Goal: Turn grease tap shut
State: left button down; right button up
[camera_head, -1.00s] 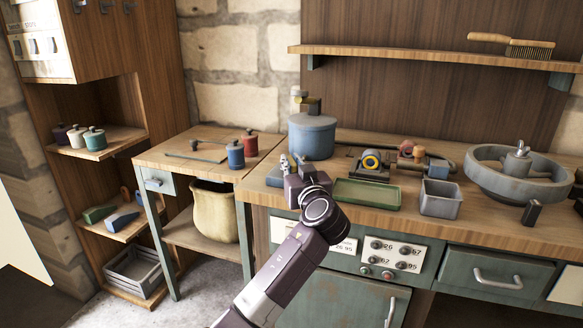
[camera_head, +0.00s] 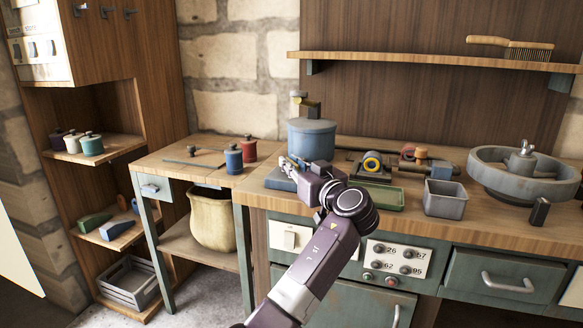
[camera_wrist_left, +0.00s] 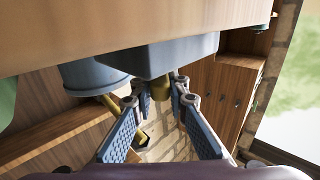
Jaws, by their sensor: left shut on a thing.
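A blue-grey block (camera_head: 280,180) sits at the left front of the workbench. A short brass knob on it, which looks like the grease tap (camera_wrist_left: 160,90), shows in the left wrist view. My left gripper (camera_head: 292,163) is at this block in the head view. In the left wrist view my left gripper (camera_wrist_left: 159,86) has its two fingertips closed around the brass knob. The knob is hidden by my gripper in the head view, and its turn angle cannot be told. My right gripper is not in view.
A blue drum (camera_head: 311,140) with a brass fitting (camera_head: 308,109) on top stands just behind the gripper. A green tray (camera_head: 384,199), a grey bin (camera_head: 445,200) and a large wheel (camera_head: 524,172) lie to the right. A side table (camera_head: 205,157) stands left.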

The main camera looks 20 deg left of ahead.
pick_arm(q)
jog(key=shift+r, duration=0.1)
jog(key=c, duration=1.9)
grip_release()
jog(key=v, duration=1.2)
jog(key=shift+o, duration=0.3)
